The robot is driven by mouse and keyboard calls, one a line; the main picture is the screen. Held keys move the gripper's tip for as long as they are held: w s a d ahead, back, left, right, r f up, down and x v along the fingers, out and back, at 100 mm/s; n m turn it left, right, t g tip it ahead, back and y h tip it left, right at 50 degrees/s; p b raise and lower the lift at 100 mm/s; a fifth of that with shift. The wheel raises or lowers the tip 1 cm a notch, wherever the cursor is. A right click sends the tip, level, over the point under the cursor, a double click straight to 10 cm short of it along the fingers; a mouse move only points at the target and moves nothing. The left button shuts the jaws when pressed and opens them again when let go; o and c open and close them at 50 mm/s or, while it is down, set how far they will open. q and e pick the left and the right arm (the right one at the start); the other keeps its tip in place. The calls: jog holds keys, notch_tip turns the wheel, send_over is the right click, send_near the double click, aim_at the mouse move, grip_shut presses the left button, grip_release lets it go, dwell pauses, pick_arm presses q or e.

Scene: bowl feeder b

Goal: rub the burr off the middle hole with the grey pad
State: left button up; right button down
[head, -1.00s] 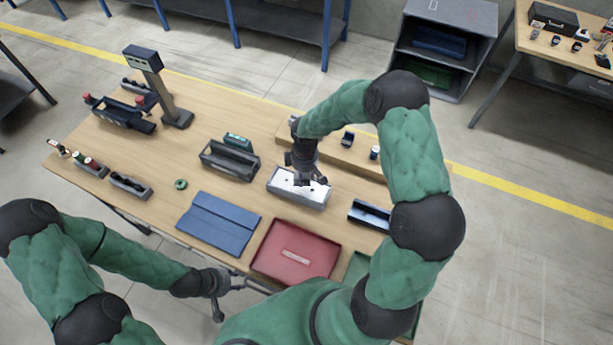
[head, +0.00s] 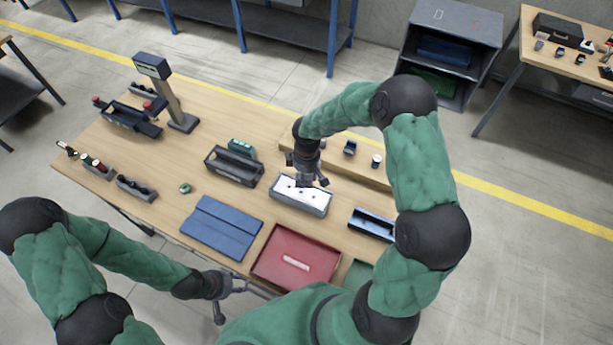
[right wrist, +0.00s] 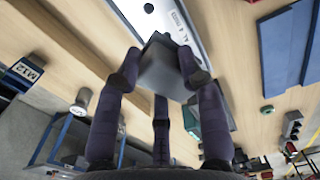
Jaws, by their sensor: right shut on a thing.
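The white plate (head: 289,188) with dark holes lies in a grey holder (head: 300,207) on the table. In the right wrist view part of the plate (right wrist: 172,14) shows with one round hole near the top edge. My right gripper (head: 312,180) is over the back part of the plate. It is shut on the grey pad (right wrist: 165,68), a block between its fingers. I cannot tell whether the pad touches the plate. The middle hole's burr is too small to make out. My left gripper (head: 236,288) is open and empty, low by the table's front edge.
A red tray (head: 265,266) and a blue folded mat (head: 220,229) lie in front of the plate. A dark open bin (head: 234,168) stands to its left, a blue-black tray (head: 372,223) to its right. A raised wooden ledge (head: 340,163) runs behind it.

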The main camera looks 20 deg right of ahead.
jog(key=shift+r+p, duration=1.4)
jog(key=shift+r, duration=1.2)
